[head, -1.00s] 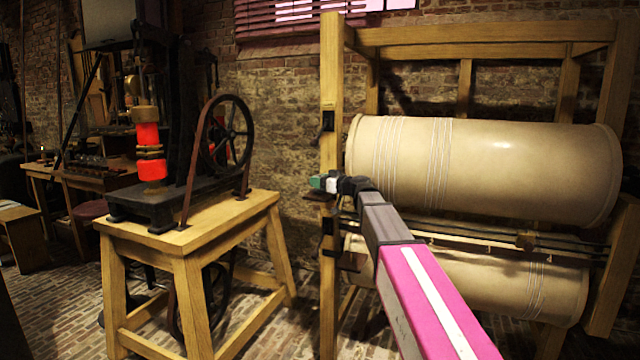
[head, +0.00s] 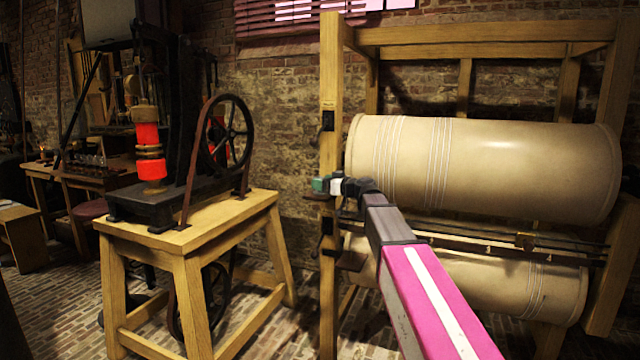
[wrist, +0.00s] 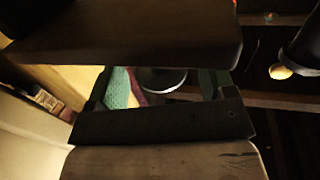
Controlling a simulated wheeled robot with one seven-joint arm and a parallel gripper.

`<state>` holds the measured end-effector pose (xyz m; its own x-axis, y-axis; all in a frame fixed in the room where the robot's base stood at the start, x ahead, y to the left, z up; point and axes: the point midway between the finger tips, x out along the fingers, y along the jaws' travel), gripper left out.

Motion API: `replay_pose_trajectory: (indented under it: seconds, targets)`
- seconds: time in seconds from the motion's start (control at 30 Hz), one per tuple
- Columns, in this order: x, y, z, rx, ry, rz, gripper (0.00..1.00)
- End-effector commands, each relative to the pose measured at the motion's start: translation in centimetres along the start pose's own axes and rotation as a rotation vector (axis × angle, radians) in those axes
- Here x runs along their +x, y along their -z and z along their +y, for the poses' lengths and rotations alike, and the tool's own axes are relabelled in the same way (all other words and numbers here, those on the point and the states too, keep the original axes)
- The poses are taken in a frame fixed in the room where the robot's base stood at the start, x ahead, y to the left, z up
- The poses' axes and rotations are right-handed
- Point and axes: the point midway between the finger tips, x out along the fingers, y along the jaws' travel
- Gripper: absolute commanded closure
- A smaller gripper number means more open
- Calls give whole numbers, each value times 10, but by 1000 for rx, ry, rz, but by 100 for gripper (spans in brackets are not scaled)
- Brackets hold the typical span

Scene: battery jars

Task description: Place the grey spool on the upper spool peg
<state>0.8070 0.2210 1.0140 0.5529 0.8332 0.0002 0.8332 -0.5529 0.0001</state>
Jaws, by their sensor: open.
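My gripper (head: 327,185) is at the wooden post on the left of the drum frame, beside a small dark ledge. In the wrist view my gripper (wrist: 163,84) is open, with a greenish finger on each side. A round grey rim with a dark middle, seemingly the grey spool (wrist: 164,80), shows between the fingers; a dark board hides part of it. I cannot tell whether the fingers touch it. A dark fitting on the post (head: 328,121), above my gripper, may be the upper spool peg; another dark fitting (head: 327,222) is lower down.
A large cream drum (head: 500,165) and a lower one (head: 500,285) lie close to my arm on the right. A dark board (wrist: 130,42) crosses the wrist view. A wooden stand (head: 190,225) with a wheeled machine is at left, with open brick floor between.

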Motion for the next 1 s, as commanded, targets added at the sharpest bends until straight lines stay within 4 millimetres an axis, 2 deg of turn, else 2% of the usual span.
replay_pose_trajectory:
  seconds: [0.03, 0.2, 0.4, 0.5, 0.63, 0.87, 0.97, 1.0]
  targets:
    - [-12, 0, -2, 0, -3, 0, 24]
    - [-48, 0, -2, 0, -4, 0, 24]
    - [-82, 0, -1, 0, -3, 1, 24]
    - [-93, 0, -1, 0, -2, 1, 24]
    - [-101, 0, 0, 0, -2, 1, 24]
    - [-104, -4, -1, 6, 0, -9, 24]
    - [-106, -24, -6, 38, 1, -58, 24]
    - [-108, -39, -9, 61, 1, -93, 24]
